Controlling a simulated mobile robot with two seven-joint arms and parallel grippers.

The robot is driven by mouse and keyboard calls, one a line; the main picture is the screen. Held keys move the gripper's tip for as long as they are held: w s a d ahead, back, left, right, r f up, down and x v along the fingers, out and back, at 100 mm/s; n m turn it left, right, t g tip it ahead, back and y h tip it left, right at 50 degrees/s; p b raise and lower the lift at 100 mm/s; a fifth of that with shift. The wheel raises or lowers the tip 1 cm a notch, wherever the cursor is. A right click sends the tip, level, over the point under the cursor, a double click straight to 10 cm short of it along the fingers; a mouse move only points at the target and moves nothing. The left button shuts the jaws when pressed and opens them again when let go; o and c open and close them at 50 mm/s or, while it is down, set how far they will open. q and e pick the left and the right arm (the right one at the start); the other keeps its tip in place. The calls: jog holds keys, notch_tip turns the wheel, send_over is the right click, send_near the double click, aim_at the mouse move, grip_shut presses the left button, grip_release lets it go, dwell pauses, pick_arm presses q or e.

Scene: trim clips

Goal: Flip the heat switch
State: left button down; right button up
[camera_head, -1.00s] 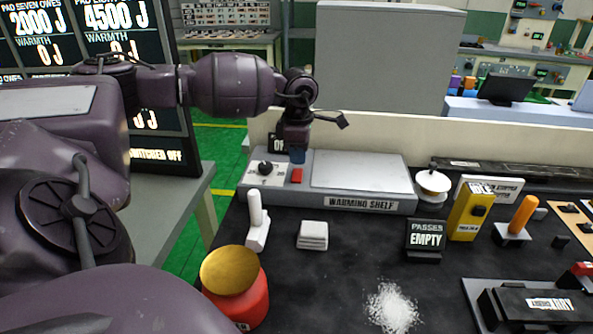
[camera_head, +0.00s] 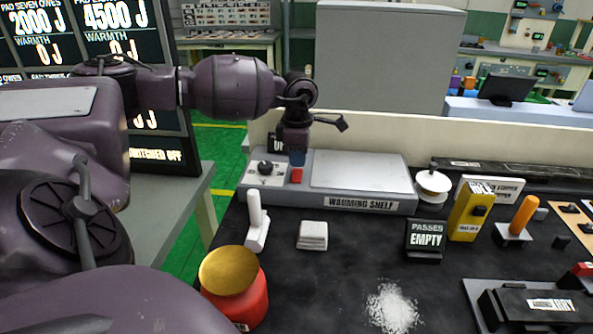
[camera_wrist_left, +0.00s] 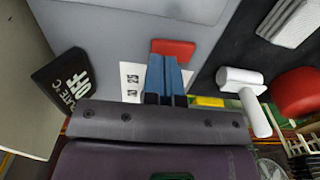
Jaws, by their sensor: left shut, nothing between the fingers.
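The warming shelf (camera_head: 361,175) is a grey unit with a flat pale plate at the back left of the dark worktop. A red switch (camera_head: 297,175) sits on its left part; it also shows in the left wrist view (camera_wrist_left: 173,48). My left gripper (camera_head: 297,160) has blue fingers, shut and empty, pointing down just behind the red switch. In the left wrist view the fingertips (camera_wrist_left: 163,62) appear close to the red switch; I cannot tell whether they touch it. A small black sign (camera_wrist_left: 65,76) reads OFF. My right gripper is not in view.
A dark knob (camera_head: 265,168) on a white dial plate is left of the switch. In front stand a white upright handle (camera_head: 256,222), a white stack (camera_head: 312,235) and a red jar with a gold lid (camera_head: 229,272). A low cream wall (camera_head: 450,148) runs behind.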

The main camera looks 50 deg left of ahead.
aim_at(298, 170)
pick_arm(q)
jog(key=shift+f, duration=0.3)
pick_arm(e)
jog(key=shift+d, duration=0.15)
pick_arm(q)
jog(key=shift+f, duration=0.4)
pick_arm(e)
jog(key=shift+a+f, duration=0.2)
pick_arm(q)
jog(key=shift+f+b, duration=0.25)
jog(key=shift+b, duration=0.05)
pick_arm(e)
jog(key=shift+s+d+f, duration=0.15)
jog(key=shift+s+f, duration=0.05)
pick_arm(q)
jog(key=shift+r, duration=0.1)
jog(key=shift+r+p, duration=0.3)
jog(key=shift+r, duration=0.55)
jog(key=shift+r+p, duration=0.5)
jog(key=shift+r, duration=1.9)
jog(key=shift+r+p, duration=0.2)
jog(key=shift+p, duration=0.1)
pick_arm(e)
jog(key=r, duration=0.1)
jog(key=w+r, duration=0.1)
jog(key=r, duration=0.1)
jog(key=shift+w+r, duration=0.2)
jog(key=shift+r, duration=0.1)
